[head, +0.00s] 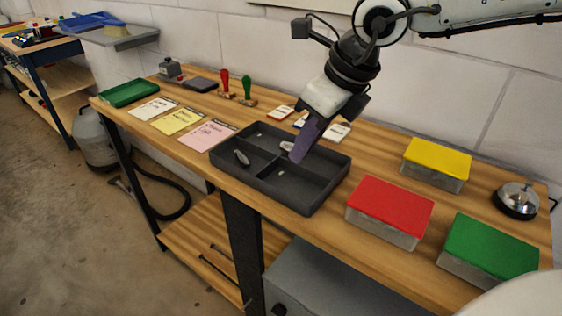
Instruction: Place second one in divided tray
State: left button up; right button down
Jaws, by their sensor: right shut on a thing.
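The divided tray (330,184) is dark grey and sits in the middle of the bench, with low walls splitting it into compartments. A small grey oval piece (241,157) lies in its left compartment. My right gripper (295,153) reaches down from the upper right, its purple fingers low over the tray's inner part. It is shut on a similar small light grey piece (286,147), which shows just left of the fingertips and is partly hidden. I cannot tell whether that piece touches the tray floor. My left gripper is out of view.
Boxes with red (391,205), green (492,245) and yellow (437,157) lids stand to the right, near a bell (517,200). Paper pads (207,135) lie left of the tray. Small cards (337,132) and two stamps (225,82) are behind it, near the wall.

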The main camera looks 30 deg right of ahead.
send_over(298, 192)
jog(key=s, duration=0.2)
jog(key=f, duration=0.4)
jog(key=shift+w+d+f, duration=0.15)
jog(key=shift+w+d, duration=0.1)
notch_tip(298, 192, down, 4)
jog(key=shift+f, duration=0.1)
jog(key=shift+w+f+b, duration=0.1)
jog(key=shift+f+b, duration=0.1)
jog(key=shift+b, duration=0.3)
jog(key=c, duration=1.7)
grip_release()
jog(key=shift+r, duration=0.15)
